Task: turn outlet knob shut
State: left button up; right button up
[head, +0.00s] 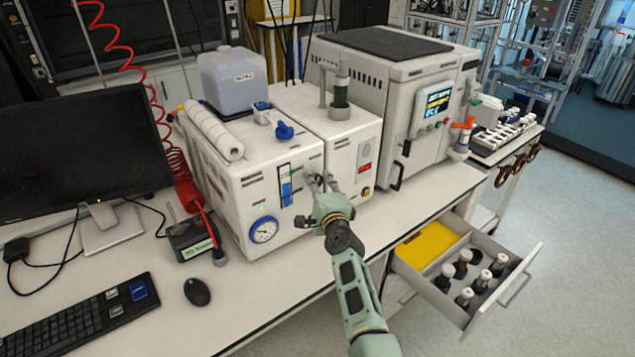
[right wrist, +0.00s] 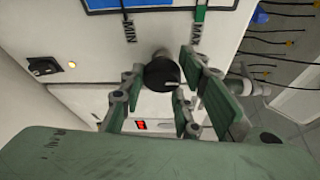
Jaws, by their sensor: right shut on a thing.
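The outlet knob (right wrist: 163,74) is a round black knob on the white front panel of the reactor unit (head: 262,190). In the head view my right gripper (head: 318,183) reaches the panel right of the blue level window (head: 286,192) and mostly hides the knob. My left gripper is not in view.
A round pressure gauge (head: 264,230) is on the panel's lower left. An open drawer (head: 515,287) with dark-capped bottles juts out to the right of my arm. A monitor (head: 80,160), keyboard (head: 75,320) and mouse (head: 197,292) are at the left. Bench in front of the unit is clear.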

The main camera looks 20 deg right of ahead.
jog(key=shift+s+a+f, duration=0.1)
jog(key=shift+s+f, duration=0.05)
jog(key=shift+f, duration=0.45)
jog(key=o, duration=1)
jog(key=shift+r, duration=0.2)
jog(key=shift+r, duration=0.1)
